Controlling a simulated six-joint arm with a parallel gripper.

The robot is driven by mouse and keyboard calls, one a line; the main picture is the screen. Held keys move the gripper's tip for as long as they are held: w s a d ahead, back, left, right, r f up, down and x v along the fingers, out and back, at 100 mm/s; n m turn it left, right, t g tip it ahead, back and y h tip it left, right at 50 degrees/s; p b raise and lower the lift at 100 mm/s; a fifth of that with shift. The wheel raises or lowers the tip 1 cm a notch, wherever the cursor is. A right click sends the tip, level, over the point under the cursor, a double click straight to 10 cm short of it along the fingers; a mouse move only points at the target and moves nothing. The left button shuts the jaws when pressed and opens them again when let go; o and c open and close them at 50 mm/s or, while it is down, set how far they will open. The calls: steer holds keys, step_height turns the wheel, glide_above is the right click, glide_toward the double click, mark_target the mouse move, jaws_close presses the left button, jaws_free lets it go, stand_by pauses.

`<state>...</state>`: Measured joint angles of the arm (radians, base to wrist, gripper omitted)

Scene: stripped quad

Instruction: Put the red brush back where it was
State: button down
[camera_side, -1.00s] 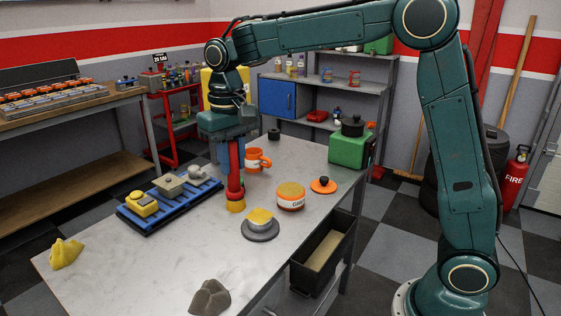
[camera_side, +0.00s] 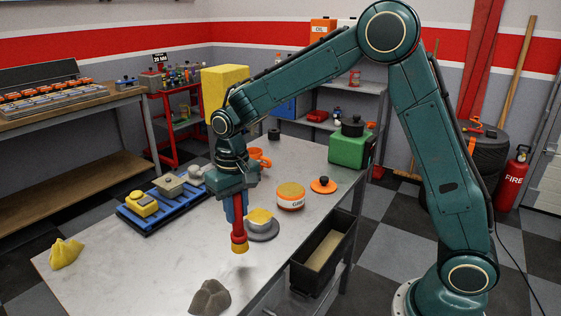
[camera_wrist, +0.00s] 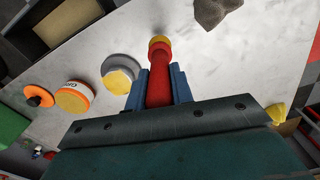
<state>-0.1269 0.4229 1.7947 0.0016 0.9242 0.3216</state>
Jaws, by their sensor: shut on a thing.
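My gripper (camera_side: 234,208) is shut on the red brush (camera_side: 239,239), which hangs upright with its yellow end down. In the side view the brush is above the bare table, in front of a small yellow-topped pot on a grey dish (camera_side: 260,229). In the wrist view the red brush (camera_wrist: 160,72) lies between the blue fingers (camera_wrist: 159,88), with its yellow tip (camera_wrist: 159,42) pointing away over the metal table. A faint shadow under the tip suggests a small gap.
A blue rack (camera_side: 146,214) holds several items at left. An orange-lidded tin (camera_side: 291,197) and an orange lid (camera_side: 323,185) stand right. A grey-brown lump (camera_side: 210,298) and yellow cloth (camera_side: 65,253) lie near the front. A black bin (camera_side: 323,258) hangs at the table's right edge.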

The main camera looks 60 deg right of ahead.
mark_target(238, 222)
steer(key=shift+f, duration=2.2)
steer(key=c, duration=1.2)
jaws_free()
steer(key=shift+r, duration=0.2)
step_height(238, 222, up, 11)
steer(key=shift+r, duration=0.45)
